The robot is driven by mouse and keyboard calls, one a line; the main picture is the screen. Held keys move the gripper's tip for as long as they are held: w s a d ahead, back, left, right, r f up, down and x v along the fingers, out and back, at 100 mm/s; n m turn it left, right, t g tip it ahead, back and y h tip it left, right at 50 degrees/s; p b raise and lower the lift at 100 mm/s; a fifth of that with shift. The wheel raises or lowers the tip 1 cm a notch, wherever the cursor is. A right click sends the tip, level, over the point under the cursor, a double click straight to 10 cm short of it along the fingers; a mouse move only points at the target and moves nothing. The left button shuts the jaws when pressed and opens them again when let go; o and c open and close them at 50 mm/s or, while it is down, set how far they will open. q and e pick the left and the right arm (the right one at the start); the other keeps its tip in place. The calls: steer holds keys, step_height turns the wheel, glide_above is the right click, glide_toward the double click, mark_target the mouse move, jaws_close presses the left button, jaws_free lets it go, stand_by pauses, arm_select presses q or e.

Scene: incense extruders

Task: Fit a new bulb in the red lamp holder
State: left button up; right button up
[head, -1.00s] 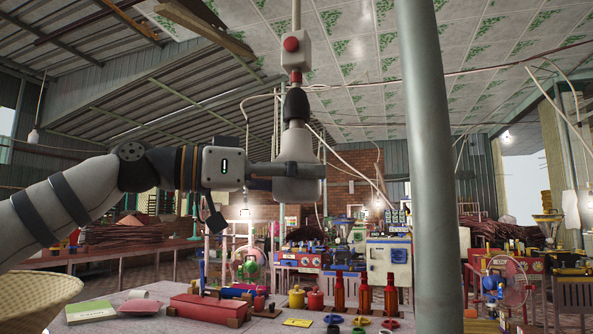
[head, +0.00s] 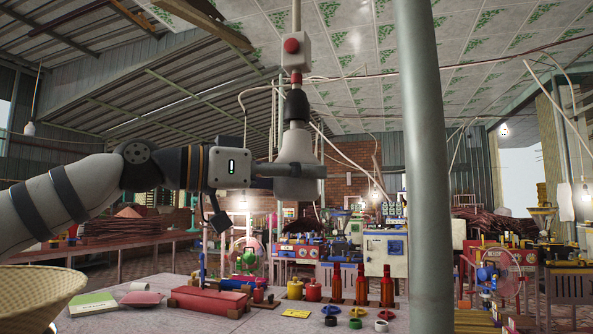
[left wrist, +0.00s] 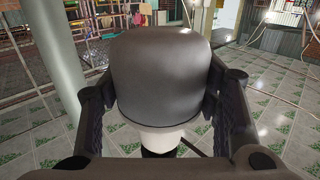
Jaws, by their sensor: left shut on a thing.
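The lamp holder (head: 296,104) hangs from a rod in the upper middle of the head view. It is black, with a red ring (head: 296,78) above it. My left gripper (head: 292,171) is shut on a pale bulb (head: 296,148), upright with its narrow neck up, directly below the holder. The neck meets the holder's lower end in the picture; I cannot tell whether it is seated. In the left wrist view the bulb's large grey dome (left wrist: 162,75) fills the space between the fingers, with a white part and a dark part below it. My right gripper is not in view.
A white switch box with a red button (head: 291,46) sits above the holder. A thick grey pole (head: 425,160) stands to the right. A table (head: 190,318) below carries a red box (head: 210,300), red bottles (head: 361,285) and small pots. Loose cables run near the holder.

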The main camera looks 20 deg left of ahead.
arm_select(q)
steer(key=shift+r, duration=0.1)
stand_by(0.3)
steer(key=shift+n, duration=0.3)
steer(key=shift+n+t+y, duration=0.3)
steer(key=shift+t+y, duration=0.4)
steer(key=shift+n+t+y, duration=0.4)
steer(key=o, duration=1.2)
steer(key=shift+o, duration=0.2)
